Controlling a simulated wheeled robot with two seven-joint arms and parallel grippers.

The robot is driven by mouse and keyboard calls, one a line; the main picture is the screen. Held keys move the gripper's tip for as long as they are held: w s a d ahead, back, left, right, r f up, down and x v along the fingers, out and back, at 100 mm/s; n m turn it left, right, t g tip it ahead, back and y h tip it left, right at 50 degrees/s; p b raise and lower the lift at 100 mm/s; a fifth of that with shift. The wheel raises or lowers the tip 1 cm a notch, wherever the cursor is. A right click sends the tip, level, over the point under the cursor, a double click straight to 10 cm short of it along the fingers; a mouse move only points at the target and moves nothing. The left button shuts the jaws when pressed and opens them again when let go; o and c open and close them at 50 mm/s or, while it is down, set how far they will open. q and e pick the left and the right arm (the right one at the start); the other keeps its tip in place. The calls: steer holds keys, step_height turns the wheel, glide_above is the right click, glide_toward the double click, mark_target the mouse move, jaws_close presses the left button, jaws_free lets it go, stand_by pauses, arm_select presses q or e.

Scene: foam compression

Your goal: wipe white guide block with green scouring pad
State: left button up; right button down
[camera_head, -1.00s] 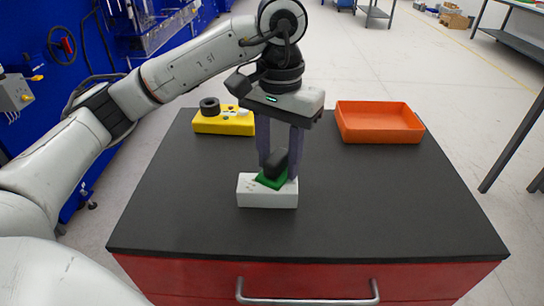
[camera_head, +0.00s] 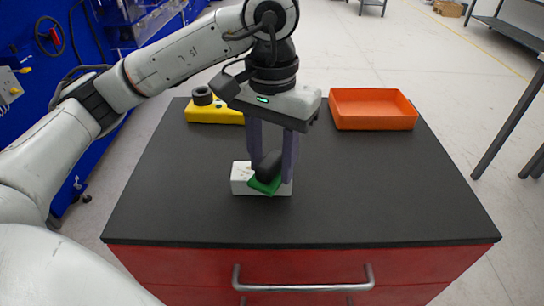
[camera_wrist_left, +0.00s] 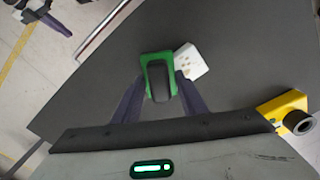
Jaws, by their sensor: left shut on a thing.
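The green scouring pad (camera_head: 265,187) has a black grip (camera_head: 268,165) on top. My left gripper (camera_head: 271,173) is shut on that grip, with the pad below the fingers. In the head view the pad overlaps the block's near side. In the left wrist view the pad (camera_wrist_left: 145,62) covers one corner of the block (camera_wrist_left: 192,63). I cannot tell whether pad and block touch.
A yellow block (camera_head: 215,114) with a dark round part stands at the back left of the table. An orange tray (camera_head: 374,119), empty, stands at the back right. The right and front of the black table top (camera_head: 390,200) are clear. A red drawer with a handle (camera_head: 305,287) is below.

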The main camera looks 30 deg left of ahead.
arm_select(q)
steer(key=shift+r+p, duration=2)
steer(key=shift+r, duration=0.9)
steer(key=shift+r+p, duration=1.2)
steer(key=shift+r, duration=0.35)
steer(key=shift+f, duration=0.15)
